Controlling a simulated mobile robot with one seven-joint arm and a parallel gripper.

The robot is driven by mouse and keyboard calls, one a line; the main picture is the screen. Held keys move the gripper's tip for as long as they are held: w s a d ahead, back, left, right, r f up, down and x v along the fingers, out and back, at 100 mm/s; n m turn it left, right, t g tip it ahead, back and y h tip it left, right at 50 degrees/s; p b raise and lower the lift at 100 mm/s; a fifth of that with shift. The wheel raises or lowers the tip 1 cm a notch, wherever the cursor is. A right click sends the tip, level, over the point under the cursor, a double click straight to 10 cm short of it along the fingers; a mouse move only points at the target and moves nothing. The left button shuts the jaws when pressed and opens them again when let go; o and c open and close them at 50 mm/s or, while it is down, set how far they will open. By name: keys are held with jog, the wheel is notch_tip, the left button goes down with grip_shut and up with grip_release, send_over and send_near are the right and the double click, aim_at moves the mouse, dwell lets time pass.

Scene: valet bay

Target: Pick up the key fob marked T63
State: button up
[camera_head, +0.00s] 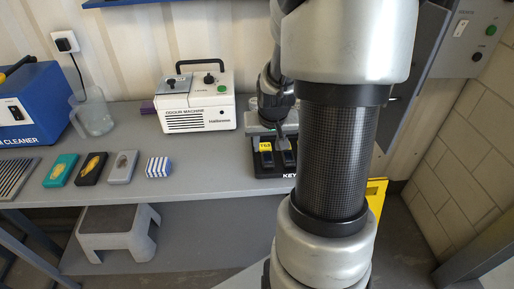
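A black key tray (267,170) with white lettering starting "KEY" stands at the front edge of the grey bench. A yellow tag (265,146) that seems to read T63 is at the tray's left side, with a dark fob (267,158) just below it. A second dark fob shape (284,158) lies to its right. My gripper (281,139) points down over the tray, close to the tag and fobs. Its fingers are small and partly merged with the tray, so contact and opening are unclear. My arm hides the tray's right part.
The white odour machine (197,117) stands left of the tray. A striped block (158,167) and several coloured pads lie along the bench front. A clear jug (92,112) and a blue cleaner (30,100) are at left. A grey step stool (117,230) is below.

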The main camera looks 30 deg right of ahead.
aim_at(267, 153)
jog(key=x, duration=0.5)
jog(key=shift+d+f, duration=0.15)
jog(key=c, duration=0.8)
